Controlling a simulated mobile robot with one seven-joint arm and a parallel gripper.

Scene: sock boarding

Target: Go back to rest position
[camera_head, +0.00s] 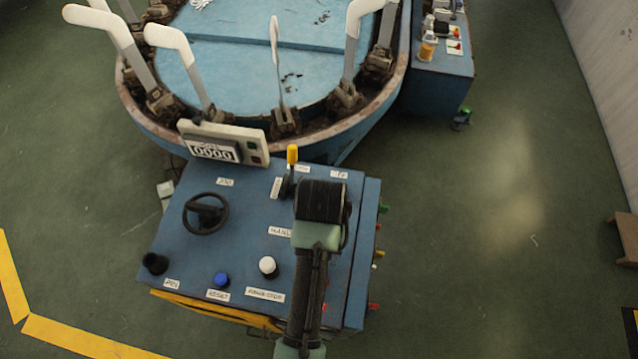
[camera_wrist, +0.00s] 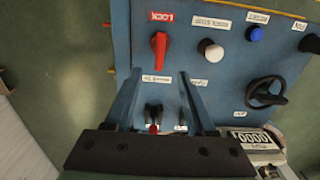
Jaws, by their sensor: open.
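My gripper (camera_head: 322,200) is above the right side of a blue control panel (camera_head: 180,255) in the head view, seen from above with its fingers hidden. In the wrist view my gripper (camera_wrist: 158,80) has its two fingers spread apart with nothing held between them. Beyond the fingertips is a red LOCK switch (camera_wrist: 159,46). Small dark levers (camera_wrist: 153,115) show between the fingers, apparently on the panel below. A yellow-tipped lever (camera_head: 291,155) stands just behind my gripper in the head view.
The panel carries a white button (camera_head: 267,266), a blue button (camera_head: 221,280), a black knob (camera_head: 155,263), a handwheel (camera_head: 205,213) and a counter (camera_head: 213,151). A round machine (camera_head: 230,90) with several white sock forms stands behind. Green floor (camera_head: 500,270) at the right is clear.

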